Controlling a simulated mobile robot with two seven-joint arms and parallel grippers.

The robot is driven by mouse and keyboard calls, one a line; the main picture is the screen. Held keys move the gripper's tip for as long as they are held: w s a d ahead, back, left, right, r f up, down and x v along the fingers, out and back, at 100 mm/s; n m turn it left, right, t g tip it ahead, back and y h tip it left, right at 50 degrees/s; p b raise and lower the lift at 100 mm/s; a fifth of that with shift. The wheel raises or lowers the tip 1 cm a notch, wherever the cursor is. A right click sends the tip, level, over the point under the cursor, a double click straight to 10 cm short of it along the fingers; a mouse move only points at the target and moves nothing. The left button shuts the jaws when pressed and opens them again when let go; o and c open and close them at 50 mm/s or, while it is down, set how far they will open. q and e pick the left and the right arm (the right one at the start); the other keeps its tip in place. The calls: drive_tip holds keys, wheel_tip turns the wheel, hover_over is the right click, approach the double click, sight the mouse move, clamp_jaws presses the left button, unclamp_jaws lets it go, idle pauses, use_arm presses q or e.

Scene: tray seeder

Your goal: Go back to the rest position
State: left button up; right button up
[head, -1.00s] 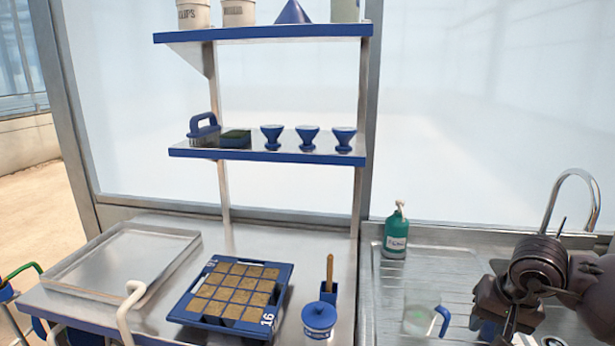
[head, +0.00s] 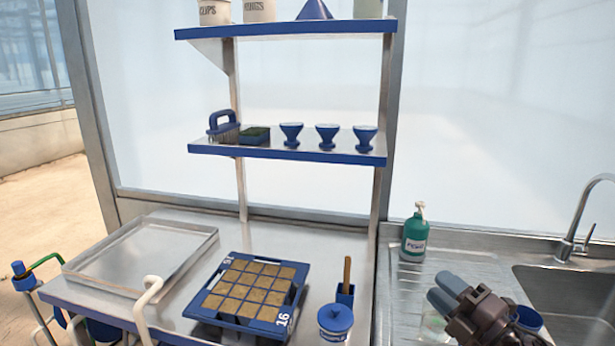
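My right gripper (head: 446,292) shows at the lower right, above the steel drainboard. Its two grey-blue fingers point up and to the left and lie close together in this view. I see nothing held between them, but I cannot tell how far apart they are. A clear vessel (head: 433,324) stands behind and below the fingers, mostly hidden. My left gripper is not in view.
A blue seed tray (head: 207,304) with soil cells, a blue-lidded pot (head: 336,322) and an empty metal tray (head: 100,292) stand on the bench. A green bottle (head: 415,238) stands by the sink (head: 560,285). A blue-edged shelf (head: 290,154) holds several small items.

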drive_tip(key=s+d+f+m+g+h, duration=0.15)
drive_tip(key=s+f+m+h, duration=0.3)
drive_tip(key=f+m, duration=0.45)
drive_tip(key=s+d+f+m+g+h, duration=0.1)
drive_tip(key=s+d+f+m+h, duration=0.3)
drive_tip(key=f+m, duration=0.55)
drive_tip(key=s+a+f+m+g+h, duration=0.2)
drive_tip(key=s+f+m, duration=0.3)
drive_tip(key=s+f, duration=0.7)
drive_tip(key=shift+s+g+h, duration=0.35)
drive_tip(key=shift+s+g, duration=0.1)
drive_tip(key=shift+s, duration=0.6)
